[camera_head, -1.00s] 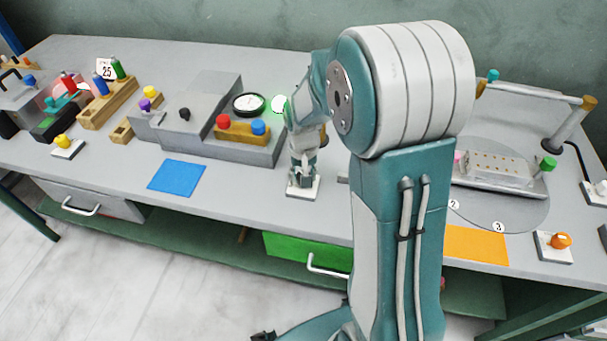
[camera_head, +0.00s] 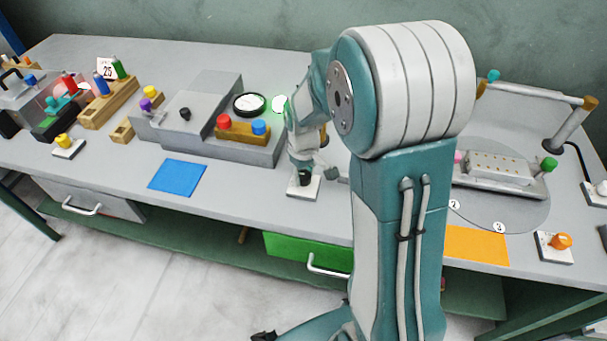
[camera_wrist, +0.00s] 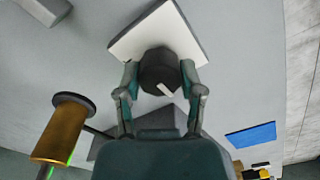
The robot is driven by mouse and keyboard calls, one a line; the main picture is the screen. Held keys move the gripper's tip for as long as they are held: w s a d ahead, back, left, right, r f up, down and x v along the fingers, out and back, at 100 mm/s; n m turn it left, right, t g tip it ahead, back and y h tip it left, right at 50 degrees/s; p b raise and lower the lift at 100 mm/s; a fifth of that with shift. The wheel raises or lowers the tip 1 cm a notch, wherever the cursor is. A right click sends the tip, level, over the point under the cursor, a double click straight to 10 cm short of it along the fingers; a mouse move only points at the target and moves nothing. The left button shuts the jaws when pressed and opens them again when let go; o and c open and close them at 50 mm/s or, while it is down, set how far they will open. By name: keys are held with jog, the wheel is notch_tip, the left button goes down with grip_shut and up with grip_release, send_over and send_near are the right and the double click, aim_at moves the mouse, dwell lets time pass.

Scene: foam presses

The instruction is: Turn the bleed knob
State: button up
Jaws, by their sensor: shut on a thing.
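The bleed knob (camera_wrist: 165,64) is a black, many-sided knob with a white pointer mark. It stands on a square white plate (camera_wrist: 182,24), which also shows near the table's front edge in the head view (camera_head: 303,193). In the wrist view my gripper (camera_wrist: 160,76) has one finger on each side of the knob and is shut on it. In the head view my gripper (camera_head: 304,172) reaches down over the plate, and only a small dark part of the knob shows beneath it.
A grey press unit with a gauge (camera_head: 249,104) and red and blue buttons stands behind and left. A blue mat (camera_head: 177,177) lies left of the plate. A round turntable (camera_head: 490,218) lies right, partly behind my arm. The table front between mat and plate is clear.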

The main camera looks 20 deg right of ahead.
aim_at(303, 174)
jog(key=shift+w, duration=0.1)
dwell(0.3)
jog(key=o, duration=1.2)
jog(key=shift+c, duration=0.2)
notch_tip(303, 174, up, 12)
jog(key=shift+a, duration=0.1)
jog(key=s+a+r+m+t, duration=0.2)
jog(key=s+r, duration=0.1)
jog(key=s, duration=0.6)
jog(key=s+a+r+m+t, duration=0.2)
jog(key=s+r+t, duration=0.1)
jog(key=s, duration=0.7)
jog(key=shift+s+r+t, duration=0.15)
jog(key=shift+r+t, duration=0.15)
jog(key=shift+r, duration=0.45)
